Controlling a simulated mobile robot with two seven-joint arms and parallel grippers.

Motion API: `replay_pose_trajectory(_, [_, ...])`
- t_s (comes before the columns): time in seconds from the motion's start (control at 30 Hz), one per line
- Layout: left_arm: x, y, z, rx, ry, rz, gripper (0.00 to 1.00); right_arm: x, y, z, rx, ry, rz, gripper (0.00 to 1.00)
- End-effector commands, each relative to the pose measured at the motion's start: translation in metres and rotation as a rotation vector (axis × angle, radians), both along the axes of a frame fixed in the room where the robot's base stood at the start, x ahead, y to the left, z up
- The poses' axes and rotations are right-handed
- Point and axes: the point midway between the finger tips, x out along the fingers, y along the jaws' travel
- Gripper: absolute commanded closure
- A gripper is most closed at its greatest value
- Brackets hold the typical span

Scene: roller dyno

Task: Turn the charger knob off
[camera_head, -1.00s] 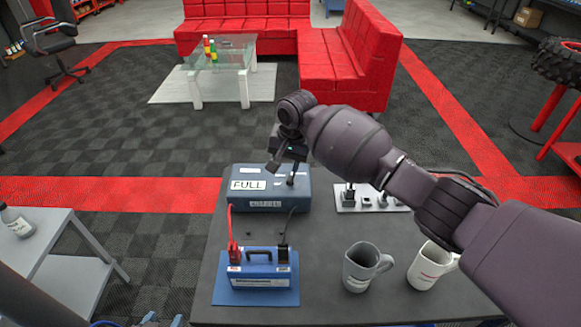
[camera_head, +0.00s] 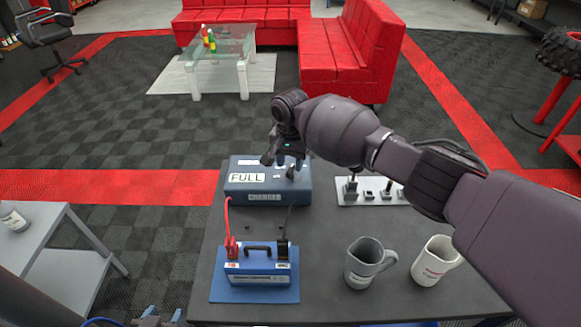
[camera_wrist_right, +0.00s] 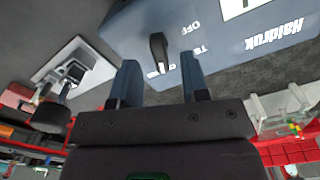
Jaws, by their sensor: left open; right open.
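The charger (camera_head: 240,192) is a blue-grey box with a FULL label at the back of the dark table. In the right wrist view, its black knob (camera_wrist_right: 158,50) stands on the charger face (camera_wrist_right: 130,30). The knob's white-marked end points at a partly hidden label, away from the OFF mark (camera_wrist_right: 190,27). My right gripper (camera_head: 283,160) is open above the charger. In the wrist view, its two fingers (camera_wrist_right: 160,78) are apart, with the knob just beyond and between their tips. My left gripper (camera_head: 160,318) shows only partly at the bottom edge, open.
A blue battery (camera_head: 258,268) with red and black clamps sits in front of the charger. A grey mug (camera_head: 362,265) and a white mug (camera_head: 433,262) stand at the right. A switch panel (camera_head: 372,192) lies right of the charger, partly behind my arm.

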Motion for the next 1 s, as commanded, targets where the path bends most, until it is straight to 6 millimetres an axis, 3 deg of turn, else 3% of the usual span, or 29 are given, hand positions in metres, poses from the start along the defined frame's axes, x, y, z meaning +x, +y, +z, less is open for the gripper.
replay_pose_trajectory(0.2, [-0.001,0.000,-0.006,0.000,0.006,0.001,0.47,0.000,0.000,-0.019,-0.001,0.000,0.000,0.58])
replay_pose_trajectory(0.53, [-0.001,0.000,-0.006,0.000,0.006,0.001,0.47,0.000,0.000,-0.021,0.000,-0.001,0.000,0.58])
replay_pose_trajectory(0.57, [-0.001,0.000,-0.006,0.000,0.006,0.001,0.47,0.000,0.000,-0.021,0.000,-0.001,0.000,0.60])
replay_pose_trajectory(0.83, [-0.001,0.000,-0.006,0.000,0.005,0.000,0.47,0.000,0.000,-0.021,0.000,-0.001,0.000,1.00])
replay_pose_trajectory(1.0, [-0.001,0.000,-0.006,0.001,0.005,0.000,0.47,0.000,0.000,-0.021,0.000,-0.001,0.004,1.00])
